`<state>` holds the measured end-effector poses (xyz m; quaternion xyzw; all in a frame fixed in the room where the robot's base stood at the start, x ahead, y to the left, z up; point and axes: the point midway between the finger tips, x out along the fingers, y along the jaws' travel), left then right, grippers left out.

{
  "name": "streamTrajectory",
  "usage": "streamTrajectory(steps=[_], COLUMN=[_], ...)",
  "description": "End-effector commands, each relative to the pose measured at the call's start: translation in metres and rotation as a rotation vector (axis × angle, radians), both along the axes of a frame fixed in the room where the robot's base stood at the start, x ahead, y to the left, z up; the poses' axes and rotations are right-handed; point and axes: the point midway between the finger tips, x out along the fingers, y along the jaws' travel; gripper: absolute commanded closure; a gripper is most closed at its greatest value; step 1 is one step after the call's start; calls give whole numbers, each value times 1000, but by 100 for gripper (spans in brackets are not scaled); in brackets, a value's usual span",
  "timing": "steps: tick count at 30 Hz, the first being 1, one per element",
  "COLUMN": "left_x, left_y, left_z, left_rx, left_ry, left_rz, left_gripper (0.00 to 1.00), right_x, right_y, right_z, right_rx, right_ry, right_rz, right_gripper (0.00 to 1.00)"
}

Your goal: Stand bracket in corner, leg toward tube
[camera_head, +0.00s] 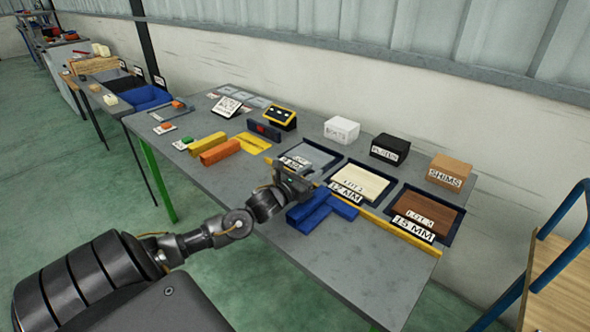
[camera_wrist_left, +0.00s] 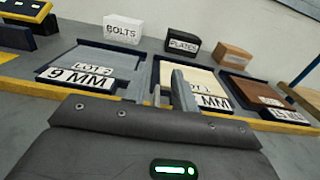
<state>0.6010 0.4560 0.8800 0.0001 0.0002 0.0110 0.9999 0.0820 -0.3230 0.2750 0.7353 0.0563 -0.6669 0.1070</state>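Blue tubes (camera_head: 318,217) meet at an angle near the front edge of the grey table, forming a corner. My left gripper (camera_head: 293,184) is low at the left end of these tubes, in front of the 9 MM tray. In the left wrist view, a grey upright plate (camera_wrist_left: 184,92) stands just past my dark gripper body. It looks like a bracket leg, but I cannot tell it surely from a finger. The fingertips and any grip on it are hidden. No other bracket shows clearly. My right gripper is out of view.
Behind the tubes stand the 9 MM tray (camera_head: 322,157), 12 MM tray (camera_head: 364,183) and 15 MM tray (camera_head: 429,211). A yellow strip (camera_head: 400,233) runs before them. Orange (camera_head: 220,152) and yellow (camera_head: 207,143) bars lie left. The tabletop between bars and gripper is clear.

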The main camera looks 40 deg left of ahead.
Motion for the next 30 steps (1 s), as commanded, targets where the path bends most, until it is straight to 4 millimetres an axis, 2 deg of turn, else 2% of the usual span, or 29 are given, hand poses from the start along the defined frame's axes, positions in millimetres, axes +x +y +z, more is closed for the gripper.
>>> streamTrajectory(steps=[9,15,21,30], left_x=[-66,-99,-116,-120], left_y=[-2,-2,-2,-3], left_z=[-2,-1,0,2], left_rx=[1,1,0,0], left_ry=[5,3,1,-1], left_rz=[-3,-1,-1,0], left_gripper=[73,73,73,73], right_x=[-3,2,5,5], right_y=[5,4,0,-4], right_z=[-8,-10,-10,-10], right_rx=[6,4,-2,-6], right_ry=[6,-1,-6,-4], right_rz=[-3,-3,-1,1], right_gripper=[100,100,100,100])
